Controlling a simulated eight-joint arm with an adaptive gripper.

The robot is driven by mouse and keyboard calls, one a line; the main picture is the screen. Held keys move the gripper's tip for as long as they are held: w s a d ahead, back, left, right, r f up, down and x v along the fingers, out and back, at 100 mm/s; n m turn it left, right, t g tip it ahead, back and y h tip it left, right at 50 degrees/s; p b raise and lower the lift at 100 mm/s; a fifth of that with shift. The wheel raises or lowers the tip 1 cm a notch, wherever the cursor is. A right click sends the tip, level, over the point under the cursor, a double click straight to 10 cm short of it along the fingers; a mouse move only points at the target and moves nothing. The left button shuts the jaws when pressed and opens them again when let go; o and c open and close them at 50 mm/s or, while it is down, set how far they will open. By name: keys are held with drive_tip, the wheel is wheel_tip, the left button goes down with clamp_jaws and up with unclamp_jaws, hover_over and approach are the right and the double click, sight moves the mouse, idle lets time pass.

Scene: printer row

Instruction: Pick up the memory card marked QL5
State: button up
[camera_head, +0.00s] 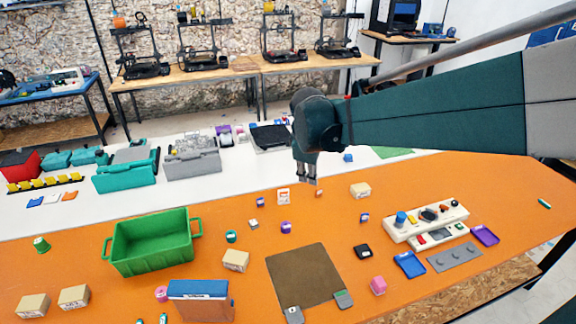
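My gripper (307,181) hangs pointing down above the far part of the orange table, with a narrow gap between its fingers and nothing seen in it. Several small card-like pieces lie on the table. A small blue one (260,202) and a white one with red marks (284,196) are left of and nearer than my gripper. A small orange-red one (319,193) is just below it. Another blue one (364,218) is further right. Their markings are too small to read, so I cannot tell which is QL5.
A green bin (153,262) stands at left on the orange table (80,245). A brown mat (292,265) lies at front centre, with a blue box (200,303) left of it. A white control panel (428,222) and blue tray (409,264) are at right. Small boxes are scattered about.

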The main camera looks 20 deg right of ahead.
drive_tip(key=w+d+f+n+g+h, duration=0.15)
drive_tip(key=w+d+f+n, duration=0.4)
drive_tip(key=w+f, duration=0.65)
drive_tip(key=n+g, duration=0.2)
drive_tip(key=n, duration=0.2)
approach(319, 189)
drive_tip(key=f, duration=0.1)
drive_tip(key=f+h, duration=0.1)
drive_tip(key=f, duration=0.1)
drive_tip(key=shift+w+d, duration=0.2)
drive_tip(key=shift+d, duration=0.05)
drive_tip(key=shift+f, duration=0.1)
drive_tip(key=shift+x, duration=1.15)
drive_tip(key=shift+d+f, duration=0.1)
drive_tip(key=shift+f, duration=0.05)
drive_tip(key=shift+b+x, duration=0.45)
drive_tip(key=shift+x, duration=2)
drive_tip(key=c, duration=0.8)
